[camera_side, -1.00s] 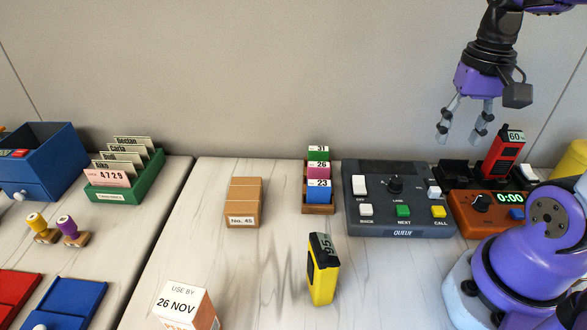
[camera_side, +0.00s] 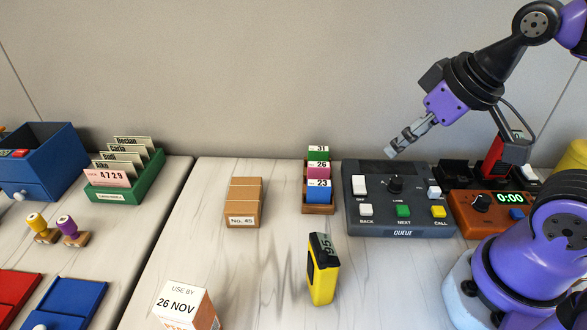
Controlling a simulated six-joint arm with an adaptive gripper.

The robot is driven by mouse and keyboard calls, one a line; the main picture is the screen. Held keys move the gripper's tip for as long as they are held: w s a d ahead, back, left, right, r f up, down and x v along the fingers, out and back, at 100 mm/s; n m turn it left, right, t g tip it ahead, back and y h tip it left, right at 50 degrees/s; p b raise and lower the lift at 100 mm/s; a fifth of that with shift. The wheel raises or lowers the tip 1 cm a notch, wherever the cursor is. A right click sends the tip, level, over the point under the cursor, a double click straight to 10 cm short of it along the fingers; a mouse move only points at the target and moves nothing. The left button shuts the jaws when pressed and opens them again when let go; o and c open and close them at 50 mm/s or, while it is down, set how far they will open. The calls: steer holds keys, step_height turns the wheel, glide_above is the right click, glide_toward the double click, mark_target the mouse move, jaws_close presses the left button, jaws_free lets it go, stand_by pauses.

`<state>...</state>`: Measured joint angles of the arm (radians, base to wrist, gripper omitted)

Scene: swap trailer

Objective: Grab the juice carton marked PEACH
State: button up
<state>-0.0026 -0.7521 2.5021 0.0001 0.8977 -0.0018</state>
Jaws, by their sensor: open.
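No label reading PEACH can be read in this view. A white and orange box-shaped carton (camera_side: 186,306) stands at the bottom edge, partly cut off, with "USE BY 26 NOV" on its visible face; whether it is the juice carton I cannot tell. My gripper (camera_side: 392,152) is open and empty, in the air above the queue control box, tilted down to the left. It is far up and right of the carton and touches nothing.
The dark queue box (camera_side: 385,222) stands below my gripper, with an orange timer (camera_side: 483,222) to its right. A yellow device (camera_side: 322,285), a card rack (camera_side: 318,209) and a cardboard box (camera_side: 242,218) stand on the table. The table between the carton and yellow device is clear.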

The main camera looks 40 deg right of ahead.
stand_by(0.3)
steer(key=o, duration=0.7)
